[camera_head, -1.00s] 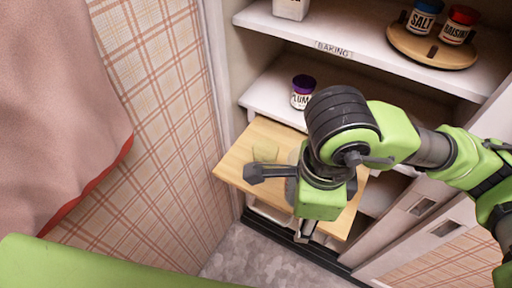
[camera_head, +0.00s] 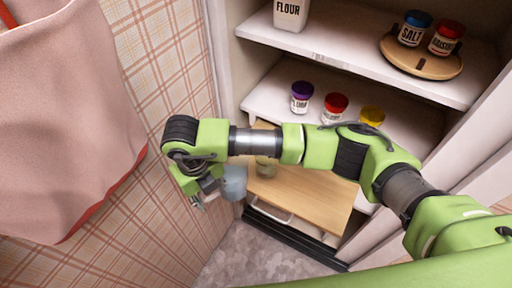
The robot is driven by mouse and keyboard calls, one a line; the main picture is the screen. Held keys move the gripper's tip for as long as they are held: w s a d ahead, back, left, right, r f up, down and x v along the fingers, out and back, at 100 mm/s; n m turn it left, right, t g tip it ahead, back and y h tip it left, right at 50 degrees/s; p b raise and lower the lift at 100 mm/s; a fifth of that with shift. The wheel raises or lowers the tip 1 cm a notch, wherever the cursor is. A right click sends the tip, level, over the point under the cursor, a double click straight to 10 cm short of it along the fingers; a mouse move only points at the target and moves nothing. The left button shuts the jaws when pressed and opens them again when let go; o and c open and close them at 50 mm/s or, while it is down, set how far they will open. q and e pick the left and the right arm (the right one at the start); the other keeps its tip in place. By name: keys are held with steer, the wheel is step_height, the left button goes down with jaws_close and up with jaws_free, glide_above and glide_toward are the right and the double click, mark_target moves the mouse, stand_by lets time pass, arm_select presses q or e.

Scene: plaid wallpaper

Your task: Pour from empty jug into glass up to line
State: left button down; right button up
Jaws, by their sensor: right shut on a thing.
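My right gripper (camera_head: 205,197) is at the left, beside the pull-out wooden board (camera_head: 300,198) and near the plaid wall. It is shut on a grey-blue jug (camera_head: 235,183), which sits at the board's left edge in the picture and is partly hidden by the gripper. I cannot tell what is inside the jug or how far it is tilted. A small clear glass (camera_head: 265,167) stands on the board just right of the jug, partly behind my arm. No line on the glass can be made out. My left gripper is not in view.
Jars with purple (camera_head: 301,97), red (camera_head: 334,107) and yellow (camera_head: 371,117) lids stand on the shelf behind my arm. Above are a flour container (camera_head: 291,14) and a wooden turntable (camera_head: 420,58) with two jars. A pink cloth (camera_head: 60,120) hangs at the left. The board's right part is clear.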

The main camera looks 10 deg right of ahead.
steer(key=shift+w+a+f, duration=0.1)
steer(key=shift+a, duration=0.2)
steer(key=shift+d, duration=0.1)
steer(key=shift+w+d+r+g+y+p, duration=0.1)
steer(key=shift+d+r+g+y+p, duration=0.15)
steer(key=shift+r+y+p, duration=0.3)
steer(key=shift+d+r+g+y+p, duration=0.1)
steer(key=shift+r+g+y+p, duration=0.2)
steer(key=shift+r+p, duration=0.4)
steer(key=r+y+p, duration=0.1)
steer(key=r, duration=0.1)
steer(key=d+r+g+y+p, duration=0.1)
steer(key=r, duration=0.1)
steer(key=w+d+r+g+y+p, duration=0.1)
steer(key=r, duration=0.1)
steer(key=shift+w+r+y+p, duration=0.1)
steer(key=shift+r+y+p, duration=0.15)
steer(key=shift+r+p, duration=0.1)
steer(key=shift+w+d+r+g+y, duration=0.15)
steer(key=shift+d+r+g+y, duration=0.15)
steer(key=shift+r, duration=0.25)
steer(key=shift+w+d+r+g+y, duration=0.1)
steer(key=shift+w+d+r+y, duration=0.1)
steer(key=shift+r+y, duration=0.3)
steer(key=shift+w+d+r+g+y, duration=0.15)
steer(key=shift+d+r+y, duration=0.15)
steer(key=shift+r, duration=0.3)
steer(key=shift+d+r, duration=0.1)
steer(key=shift+r, duration=0.2)
